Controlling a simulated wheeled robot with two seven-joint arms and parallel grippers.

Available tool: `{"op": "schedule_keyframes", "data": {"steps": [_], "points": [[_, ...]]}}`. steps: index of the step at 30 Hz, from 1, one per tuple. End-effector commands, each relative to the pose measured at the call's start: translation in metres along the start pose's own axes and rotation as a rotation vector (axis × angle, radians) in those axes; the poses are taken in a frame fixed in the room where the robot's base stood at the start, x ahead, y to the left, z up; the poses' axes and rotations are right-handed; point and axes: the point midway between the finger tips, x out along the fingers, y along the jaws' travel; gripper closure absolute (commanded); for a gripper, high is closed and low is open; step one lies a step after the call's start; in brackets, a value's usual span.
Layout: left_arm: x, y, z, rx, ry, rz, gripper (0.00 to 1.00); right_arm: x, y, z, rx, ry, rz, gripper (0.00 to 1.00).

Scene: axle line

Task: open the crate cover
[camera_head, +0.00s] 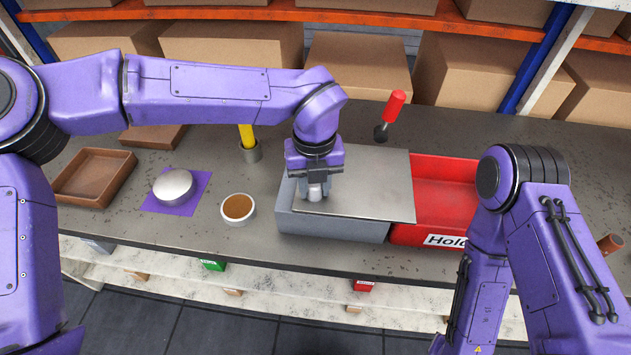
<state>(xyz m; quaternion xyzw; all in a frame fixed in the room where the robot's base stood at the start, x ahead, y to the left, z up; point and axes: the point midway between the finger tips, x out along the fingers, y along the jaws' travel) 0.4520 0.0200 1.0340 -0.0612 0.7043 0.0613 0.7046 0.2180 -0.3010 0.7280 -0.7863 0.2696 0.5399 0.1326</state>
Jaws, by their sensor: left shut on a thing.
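A grey metal crate cover (370,185) lies across the top of a grey crate (330,224) and reaches over the edge of a red crate (447,190) on its right. The red crate's label reads "Hold" before my right arm hides the rest. My left gripper (315,190) points down at the cover's left part and is shut on the cover's small pale knob (314,194). An open gap into the grey crate shows left of the cover. My right arm stands at the right; its gripper is out of view.
On the bench (210,235) stand a brown tray (95,177), a silver dome (173,185) on a purple mat, a white cup (238,208) with brown contents and a yellow-handled tool (247,137). A red-handled tool (393,108) stands behind the crates. Cardboard boxes (357,70) line the back shelf.

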Motion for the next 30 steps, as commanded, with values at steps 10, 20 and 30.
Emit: {"op": "schedule_keyframes", "data": {"steps": [10, 20, 30], "points": [[-0.001, 0.001, 0.002, -0.002, -0.005, -0.003, 0.54, 0.000, 0.000, 0.000, 0.000, 0.000, 0.000, 0.57], [-0.001, 0.001, 0.001, -0.003, -0.003, -0.002, 0.42, 0.000, 0.000, 0.000, 0.000, 0.000, 0.000, 0.57], [-0.065, 0.001, 0.002, -0.005, -0.006, -0.004, 0.42, 0.014, -0.001, 0.006, 0.000, 0.000, 0.000, 0.57]]}}
